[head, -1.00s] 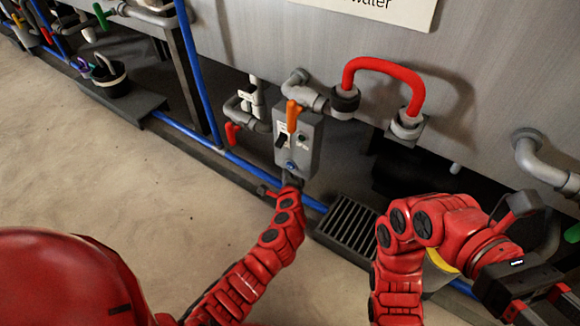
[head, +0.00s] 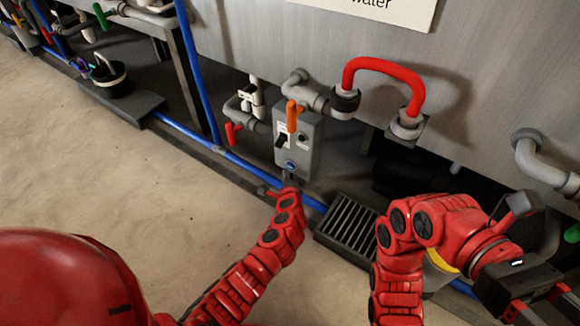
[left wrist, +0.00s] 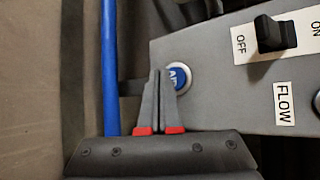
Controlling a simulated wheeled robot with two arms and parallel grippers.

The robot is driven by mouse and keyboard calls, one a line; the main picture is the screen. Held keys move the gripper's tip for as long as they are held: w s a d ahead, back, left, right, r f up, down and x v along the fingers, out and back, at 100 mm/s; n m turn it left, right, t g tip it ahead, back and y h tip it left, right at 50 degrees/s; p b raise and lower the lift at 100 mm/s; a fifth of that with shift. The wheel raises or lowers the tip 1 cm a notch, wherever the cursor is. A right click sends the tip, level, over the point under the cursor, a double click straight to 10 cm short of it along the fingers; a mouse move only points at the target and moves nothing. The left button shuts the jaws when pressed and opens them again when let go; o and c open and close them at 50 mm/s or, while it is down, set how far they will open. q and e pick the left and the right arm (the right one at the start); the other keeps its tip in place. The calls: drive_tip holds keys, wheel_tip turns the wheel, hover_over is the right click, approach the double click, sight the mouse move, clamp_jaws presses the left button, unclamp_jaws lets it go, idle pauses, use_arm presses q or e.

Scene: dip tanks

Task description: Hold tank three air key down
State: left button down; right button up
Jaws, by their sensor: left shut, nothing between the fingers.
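A grey control box (head: 299,150) hangs below the tank. Its round blue air key (head: 291,165) is low on its front face and also shows in the left wrist view (left wrist: 178,77), partly hidden by my fingers. My left gripper (head: 289,180) is shut and empty, its fingertips at the key in the left wrist view (left wrist: 160,72). I cannot tell whether they touch or press it. My right gripper (head: 538,302) is at the lower right, away from the box. Its fingers look apart, with the tips cut off by the frame edge.
The box also has a black flow switch (head: 281,140), set toward OFF in the left wrist view, and an orange lever (head: 292,116) above. A red hose (head: 384,72) loops on the tank. A blue pipe (head: 240,163) and floor grate (head: 348,224) lie below. Open floor is left.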

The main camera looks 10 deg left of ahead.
idle(0.7)
use_arm(q)
drive_tip(key=shift+w+d, duration=0.15)
drive_tip(key=shift+w, duration=0.2)
drive_tip(key=shift+w+d, duration=0.1)
drive_tip(key=shift+w, duration=0.3)
idle(0.5)
drive_tip(key=shift+s, duration=0.1)
idle(1.4)
drive_tip(key=shift+s+a+p, duration=0.25)
drive_tip(key=shift+s+p, duration=0.05)
drive_tip(key=shift+s, duration=0.35)
drive_tip(key=shift+s+a+p, duration=0.25)
drive_tip(key=shift+s+a, duration=0.05)
drive_tip(key=shift+s, duration=0.5)
drive_tip(key=shift+s+a+p, duration=0.2)
drive_tip(key=shift+s+a, duration=0.05)
drive_tip(key=shift+s, duration=0.5)
drive_tip(key=shift+s+a+p, duration=0.25)
drive_tip(key=shift+s+a, duration=0.05)
drive_tip(key=shift+s, duration=0.5)
